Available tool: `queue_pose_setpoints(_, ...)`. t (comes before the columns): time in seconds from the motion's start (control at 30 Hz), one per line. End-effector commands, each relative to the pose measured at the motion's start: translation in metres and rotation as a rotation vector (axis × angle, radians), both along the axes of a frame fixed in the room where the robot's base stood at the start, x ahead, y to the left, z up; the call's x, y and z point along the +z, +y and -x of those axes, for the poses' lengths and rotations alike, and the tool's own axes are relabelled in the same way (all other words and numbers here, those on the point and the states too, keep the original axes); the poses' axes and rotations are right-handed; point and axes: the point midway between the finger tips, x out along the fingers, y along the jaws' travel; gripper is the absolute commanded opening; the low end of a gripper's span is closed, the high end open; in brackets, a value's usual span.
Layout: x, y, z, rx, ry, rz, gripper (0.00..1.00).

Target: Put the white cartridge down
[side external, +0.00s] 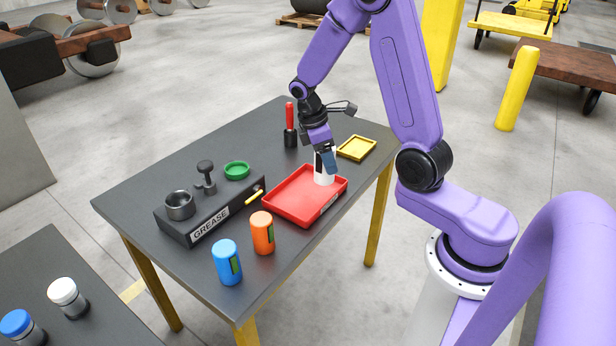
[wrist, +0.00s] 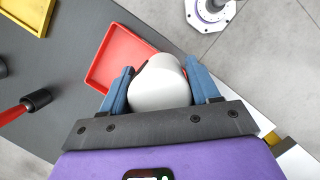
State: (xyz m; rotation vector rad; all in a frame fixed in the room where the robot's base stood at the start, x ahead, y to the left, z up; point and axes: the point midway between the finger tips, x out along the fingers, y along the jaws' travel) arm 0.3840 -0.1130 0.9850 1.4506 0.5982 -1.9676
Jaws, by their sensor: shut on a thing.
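The white cartridge (side external: 324,174) is upright at the back right part of the red tray (side external: 290,211). My gripper (side external: 326,160) is above it with its fingers around its upper part. In the wrist view the white cartridge (wrist: 160,83) sits between the two blue fingers of my gripper (wrist: 161,88), which are shut on it. The red tray (wrist: 106,60) shows beyond it there. I cannot tell whether the cartridge's bottom touches the tray floor.
An orange cartridge (side external: 262,233) and a blue cartridge (side external: 226,262) stand in front of the tray. The grease stand (side external: 212,212) is to the left. A yellow tray (side external: 356,148) and a red-handled tool (side external: 290,125) are behind.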

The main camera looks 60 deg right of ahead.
Motion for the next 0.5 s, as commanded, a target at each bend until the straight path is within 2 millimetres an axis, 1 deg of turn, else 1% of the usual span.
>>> queue_pose_setpoints(0.03,-0.005,-0.003,-0.009,-0.001,0.001,0.0,0.22)
queue_pose_setpoints(0.13,-0.013,-0.008,-0.027,-0.001,0.001,0.0,0.22)
queue_pose_setpoints(0.3,-0.038,-0.013,-0.045,0.001,0.004,-0.001,0.22)
queue_pose_setpoints(0.5,-0.059,-0.018,-0.062,0.001,0.001,-0.001,0.22)
